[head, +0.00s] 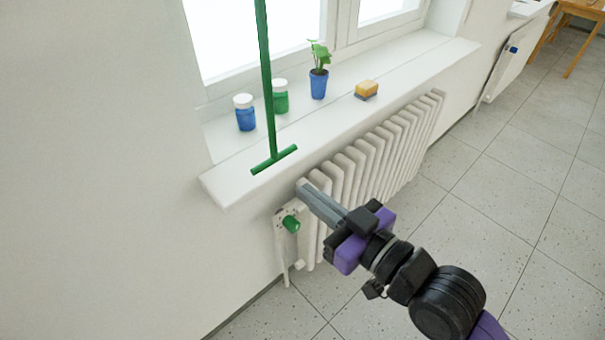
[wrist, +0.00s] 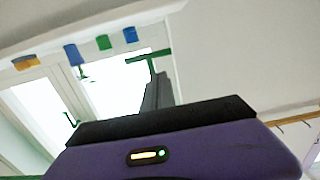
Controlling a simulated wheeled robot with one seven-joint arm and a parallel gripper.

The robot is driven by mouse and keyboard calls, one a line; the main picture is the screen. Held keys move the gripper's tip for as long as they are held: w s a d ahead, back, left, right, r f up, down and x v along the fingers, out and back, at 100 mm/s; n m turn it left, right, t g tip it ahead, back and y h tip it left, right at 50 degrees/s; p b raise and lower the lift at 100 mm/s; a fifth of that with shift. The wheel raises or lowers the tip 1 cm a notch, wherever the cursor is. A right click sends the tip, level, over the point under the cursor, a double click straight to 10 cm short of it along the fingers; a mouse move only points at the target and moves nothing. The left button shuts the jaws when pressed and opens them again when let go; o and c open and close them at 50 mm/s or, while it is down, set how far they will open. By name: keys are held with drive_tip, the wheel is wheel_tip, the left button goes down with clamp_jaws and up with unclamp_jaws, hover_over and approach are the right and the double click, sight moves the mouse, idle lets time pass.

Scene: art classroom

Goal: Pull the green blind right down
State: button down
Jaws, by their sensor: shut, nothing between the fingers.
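A long green rod (head: 265,80) with a short green crossbar handle (head: 274,159) at its lower end hangs in front of the window and sill. The handle also shows in the wrist view (wrist: 148,57), where the scene appears upside down. I cannot make out the blind's cloth in the head view. My gripper (head: 302,187) is shut and empty, its fingers pointing up and left. In the head view its tips appear below and right of the handle, in front of the radiator, apart from the handle. The fingers also show in the wrist view (wrist: 158,88).
The white sill (head: 420,62) holds a blue jar (head: 245,117), a green jar (head: 280,100), a potted plant (head: 318,84) and a yellow sponge (head: 367,88). Below it is a white radiator (head: 385,150) with a green valve knob (head: 291,223).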

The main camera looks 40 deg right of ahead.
drive_tip(key=w+f+b, duration=0.1)
drive_tip(key=w+f, duration=0.3)
drive_tip(key=w, duration=0.6)
drive_tip(key=shift+w+a+f, duration=0.25)
drive_tip(key=shift+w+a, duration=0.05)
drive_tip(key=shift+a, duration=0.15)
